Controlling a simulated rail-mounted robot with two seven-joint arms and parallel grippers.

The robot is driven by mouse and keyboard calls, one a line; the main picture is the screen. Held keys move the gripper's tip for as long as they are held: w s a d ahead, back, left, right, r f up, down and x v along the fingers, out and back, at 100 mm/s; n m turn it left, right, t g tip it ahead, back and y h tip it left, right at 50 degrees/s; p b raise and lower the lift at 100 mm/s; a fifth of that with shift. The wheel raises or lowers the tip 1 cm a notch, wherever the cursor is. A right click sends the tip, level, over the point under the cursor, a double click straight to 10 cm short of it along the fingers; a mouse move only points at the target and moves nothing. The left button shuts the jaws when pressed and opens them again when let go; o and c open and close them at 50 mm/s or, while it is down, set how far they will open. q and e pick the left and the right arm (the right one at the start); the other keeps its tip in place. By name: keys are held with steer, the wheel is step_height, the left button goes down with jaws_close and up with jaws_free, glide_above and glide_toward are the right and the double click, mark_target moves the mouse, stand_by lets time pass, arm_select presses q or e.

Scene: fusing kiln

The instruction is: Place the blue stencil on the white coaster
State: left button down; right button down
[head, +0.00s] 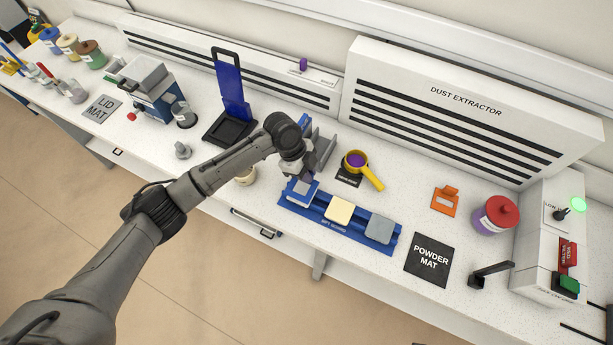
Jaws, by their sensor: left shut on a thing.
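The blue stencil (304,186) is a small flat plate under my left gripper (306,174), at the left end of the blue sift board. My left gripper is shut on it, pointing down, and hides part of it. The white coaster (297,198) is at the leftmost place of the board, directly below the stencil and largely covered by it. Whether the stencil touches the coaster or hovers just above it cannot be told. My right gripper is not in view.
The blue sift board (317,219) also bears a cream coaster (340,210) and a grey coaster (380,229). A yellow sieve (370,178) stands behind, near a grey rack (326,152). An orange stencil (445,201) and powder mat (429,260) lie right, with clear counter between.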

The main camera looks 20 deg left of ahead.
arm_select(q)
steer(key=shift+f, duration=1.35)
steer(key=shift+f, duration=0.2)
steer(key=c, duration=1.2)
jaws_free()
steer(key=shift+o, duration=0.2)
steer(key=v, duration=1.2)
steer(key=shift+r, duration=0.25)
steer(key=shift+d+f, duration=0.1)
steer(key=shift+d, duration=0.05)
